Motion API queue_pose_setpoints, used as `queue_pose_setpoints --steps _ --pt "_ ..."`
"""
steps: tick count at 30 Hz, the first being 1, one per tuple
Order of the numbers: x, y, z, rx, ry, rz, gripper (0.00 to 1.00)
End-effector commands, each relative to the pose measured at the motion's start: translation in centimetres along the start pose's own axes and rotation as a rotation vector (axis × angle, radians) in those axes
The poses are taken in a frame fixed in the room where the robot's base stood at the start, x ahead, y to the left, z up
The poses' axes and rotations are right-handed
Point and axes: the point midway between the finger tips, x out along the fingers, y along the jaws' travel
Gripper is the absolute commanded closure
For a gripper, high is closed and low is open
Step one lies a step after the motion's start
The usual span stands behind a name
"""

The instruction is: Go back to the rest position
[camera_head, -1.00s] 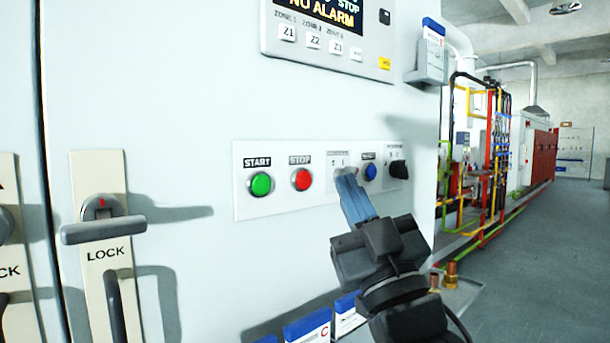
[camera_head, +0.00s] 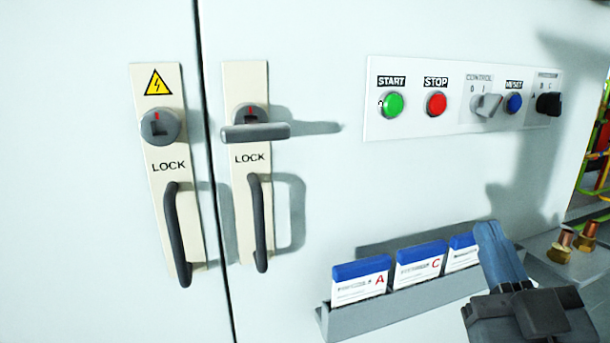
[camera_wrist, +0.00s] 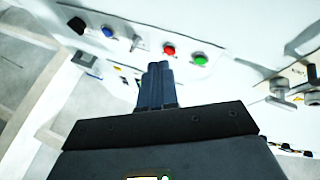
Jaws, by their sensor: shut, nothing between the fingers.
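My gripper (camera_head: 489,236) is at the lower right of the head view, in front of the white cabinet (camera_head: 320,35). Its blue-grey fingers are together with nothing between them. They are below the control panel (camera_head: 462,122) and apart from it, and they cover part of the card holder's right side. In the wrist view the closed fingers (camera_wrist: 158,72) point up toward the panel. The panel carries a green START button (camera_head: 393,104), a red STOP button (camera_head: 436,104), a grey CONTROL knob (camera_head: 487,105), a blue RESET button (camera_head: 513,103) and a black knob (camera_head: 549,103).
A grey holder (camera_head: 400,317) with several blue-topped cards is on the cabinet, close to my gripper. Two door handles (camera_head: 177,233) (camera_head: 258,222) with LOCK plates stand out at left. Brass fittings (camera_head: 562,244) stand on a ledge at right.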

Motion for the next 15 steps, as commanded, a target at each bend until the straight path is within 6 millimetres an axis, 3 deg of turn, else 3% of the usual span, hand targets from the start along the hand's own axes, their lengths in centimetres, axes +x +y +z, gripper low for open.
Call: queue_pose_setpoints --steps 1,6,15 --pt "-2.1 -0.3 1.1 0.018 -0.045 -0.007 1.0" --pt "-8.7 -1.1 3.7 0.068 -0.169 -0.025 1.0" --pt "-20.5 -1.5 5.5 0.137 -0.39 -0.054 1.0"
